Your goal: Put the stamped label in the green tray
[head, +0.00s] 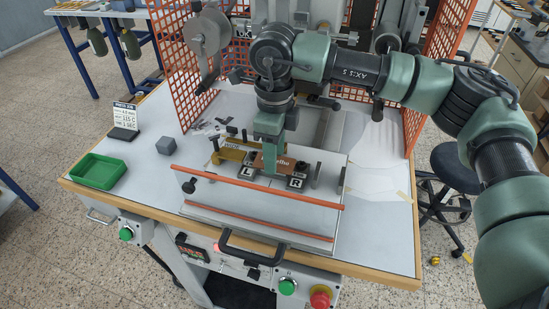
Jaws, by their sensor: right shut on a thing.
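The stamped label (284,163) is a small brown-orange piece with dark marks, in the stamping fixture on the metal bed of the press. My right gripper (269,166) points down and is shut on the label, hiding its middle. The label appears to be low over or on the fixture; I cannot tell which. The green tray (99,170) is empty and sits at the left front of the table. My left gripper is not in view.
Blocks marked L (246,172) and R (295,182) flank the fixture. A grey cube (115,146) and a small sign (126,116) stand near the tray. An orange bar (257,187) crosses the bed's front. Orange mesh guards (180,60) rise behind.

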